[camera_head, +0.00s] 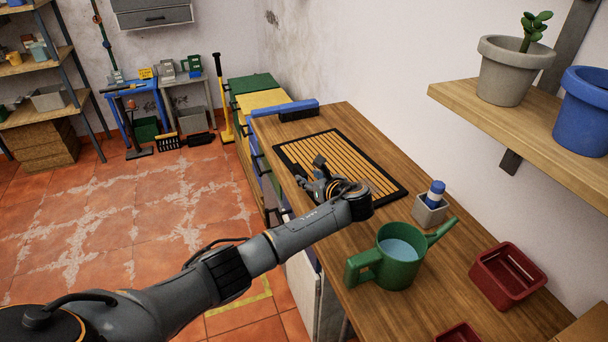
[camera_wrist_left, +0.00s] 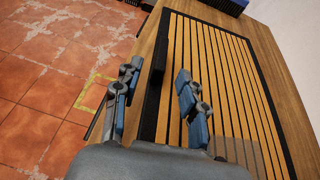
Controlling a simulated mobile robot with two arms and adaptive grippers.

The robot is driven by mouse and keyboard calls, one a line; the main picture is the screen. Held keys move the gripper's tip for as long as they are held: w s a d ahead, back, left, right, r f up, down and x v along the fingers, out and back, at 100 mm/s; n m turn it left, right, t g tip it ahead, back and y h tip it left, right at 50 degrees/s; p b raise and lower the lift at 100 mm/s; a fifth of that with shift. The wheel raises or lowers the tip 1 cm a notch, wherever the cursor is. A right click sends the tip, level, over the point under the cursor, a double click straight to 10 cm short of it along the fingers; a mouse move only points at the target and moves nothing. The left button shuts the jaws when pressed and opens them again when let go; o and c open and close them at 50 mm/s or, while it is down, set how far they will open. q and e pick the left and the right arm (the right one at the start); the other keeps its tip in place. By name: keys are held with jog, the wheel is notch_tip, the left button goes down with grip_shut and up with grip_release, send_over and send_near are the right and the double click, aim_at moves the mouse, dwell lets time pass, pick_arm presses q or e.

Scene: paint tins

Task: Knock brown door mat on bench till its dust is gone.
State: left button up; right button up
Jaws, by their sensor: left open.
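The brown door mat (camera_head: 358,160), with tan slats and a black border, lies flat on the wooden bench (camera_head: 435,250). It also shows in the left wrist view (camera_wrist_left: 235,90), filling the middle and right. My left gripper (camera_head: 311,174) is over the mat's left border. In the left wrist view its two fingers (camera_wrist_left: 157,82) are spread apart, one outside the mat's edge and one over the slats. A short dark block on the border (camera_wrist_left: 158,62) shows between them, with no finger visibly closed on it. I cannot make out dust on the mat. My right gripper is out of view.
A green watering can (camera_head: 400,262) with water, a grey pot with a blue-capped item (camera_head: 431,208) and a red tray (camera_head: 508,276) stand nearer on the bench. A wall shelf with pots (camera_head: 520,120) overhangs the right.

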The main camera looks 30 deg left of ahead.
aim_at(305, 175)
pick_arm(q)
jog(key=shift+x, duration=2.7)
grip_shut()
